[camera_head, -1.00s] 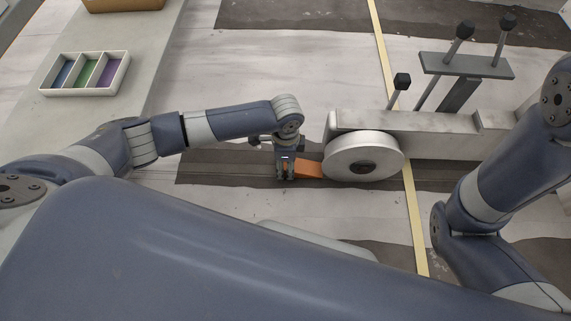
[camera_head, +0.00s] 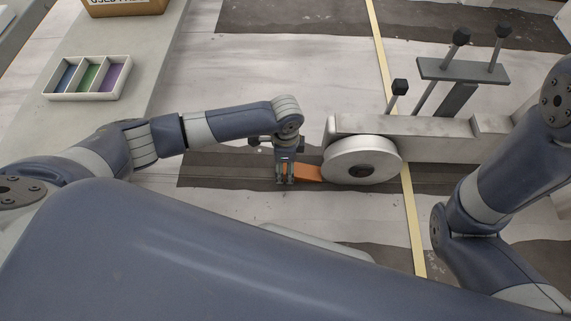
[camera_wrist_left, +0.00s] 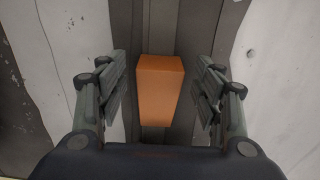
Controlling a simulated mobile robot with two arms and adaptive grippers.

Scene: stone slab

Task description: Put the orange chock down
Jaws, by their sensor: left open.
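The orange chock (camera_head: 308,173) lies on the dark strip of floor, with its far end close against the grey wheel (camera_head: 362,160). I cannot tell if they touch. My left gripper (camera_head: 286,181) is at the chock's near end, to its left in the head view. In the left wrist view the chock (camera_wrist_left: 160,88) sits between the two open fingers of the left gripper (camera_wrist_left: 164,92), with a gap on each side. My right arm shows at the right of the head view, but its gripper is out of view.
Levers with black knobs (camera_head: 461,37) rise from the grey machine body (camera_head: 430,128) beside the wheel. A white tray with coloured compartments (camera_head: 101,91) and a cardboard box (camera_head: 92,8) stand on the grey slab at the left. A yellow line (camera_head: 381,50) crosses the floor.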

